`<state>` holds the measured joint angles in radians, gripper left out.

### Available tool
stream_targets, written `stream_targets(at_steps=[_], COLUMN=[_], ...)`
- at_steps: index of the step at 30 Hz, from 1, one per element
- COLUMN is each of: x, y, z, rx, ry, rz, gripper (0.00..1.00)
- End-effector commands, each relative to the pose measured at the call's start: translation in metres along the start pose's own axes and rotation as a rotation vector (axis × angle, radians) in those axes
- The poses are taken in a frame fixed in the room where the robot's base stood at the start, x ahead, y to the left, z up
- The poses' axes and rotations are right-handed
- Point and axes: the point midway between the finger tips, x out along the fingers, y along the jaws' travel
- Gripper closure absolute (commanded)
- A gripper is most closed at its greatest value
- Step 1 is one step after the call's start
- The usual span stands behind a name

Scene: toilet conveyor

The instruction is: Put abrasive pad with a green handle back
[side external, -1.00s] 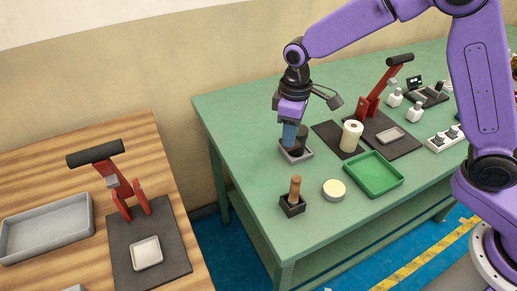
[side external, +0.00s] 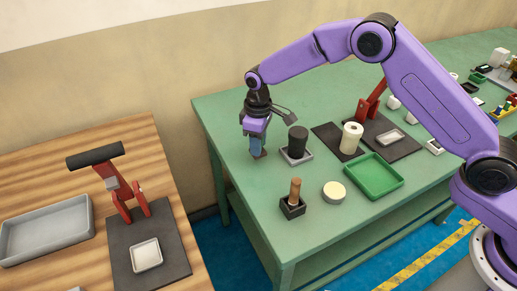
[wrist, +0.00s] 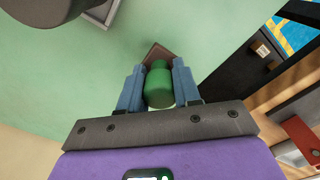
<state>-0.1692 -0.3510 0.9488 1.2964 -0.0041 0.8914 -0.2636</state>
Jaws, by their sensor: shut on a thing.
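The abrasive pad has a green cylindrical handle (wrist: 159,84) and a brownish square pad (wrist: 156,51) at its far end in the wrist view. My gripper (wrist: 160,70) has its two blue fingers shut on the green handle. In the side view my gripper (side external: 257,147) points down near the table's left back edge, left of a grey square holder (side external: 296,160). The brown pad (side external: 259,154) shows just under the fingers; I cannot tell whether it touches the table. The handle is hidden by the fingers in the side view.
A wooden-handled tool (side external: 295,188) stands in a dark holder in front. A cream disc (side external: 334,191), green tray (side external: 374,175), white roll (side external: 351,137) and red lever press (side external: 371,100) lie to the right.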

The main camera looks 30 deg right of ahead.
Motion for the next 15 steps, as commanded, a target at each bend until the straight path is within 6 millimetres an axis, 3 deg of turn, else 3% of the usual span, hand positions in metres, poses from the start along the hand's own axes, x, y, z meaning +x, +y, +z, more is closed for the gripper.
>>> stream_targets(at_steps=[5,15], x=[0.025,0.028], y=[-0.001,-0.001], z=[0.002,0.001], rx=[0.0,0.0], ry=[-0.004,-0.002], rz=[-0.001,-0.001], gripper=[0.98,0.98])
